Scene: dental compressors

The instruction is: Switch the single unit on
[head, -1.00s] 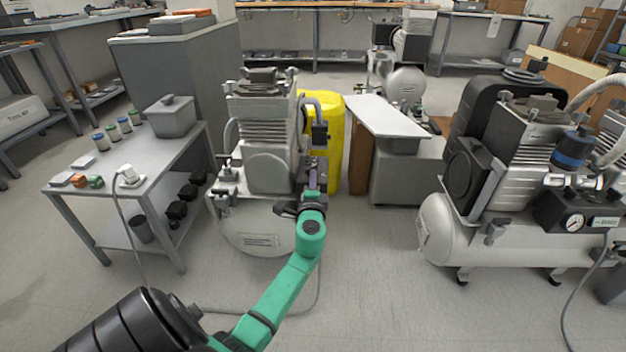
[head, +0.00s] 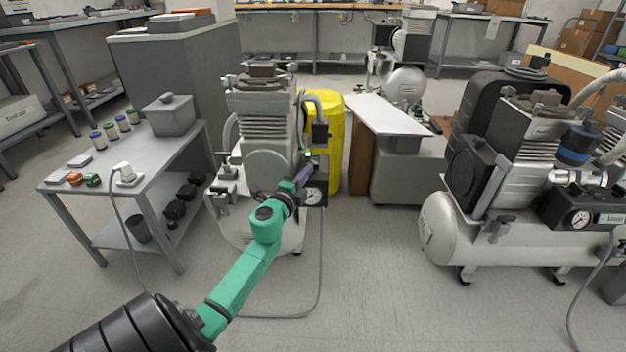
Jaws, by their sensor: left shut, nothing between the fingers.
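The single unit (head: 268,165) is a compressor with one ribbed silver motor head on a pale tank. It stands in the middle of the head view. A dark control box with a round gauge (head: 313,196) sits on its right side, and a small green spot (head: 308,154) shows just above it. My left gripper (head: 304,176) is shut and empty, its purple-grey tip in front of the upper left of this box. Whether it touches the box cannot be told. The gripper partly hides the box, and no switch shows clearly. My right gripper is out of view.
A larger compressor (head: 520,245) with its own gauge stands at the right. A grey side table (head: 150,180) with a socket block (head: 126,176) and small jars is at the left. A yellow drum (head: 334,150) stands behind the unit. A cable lies on the open floor in front.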

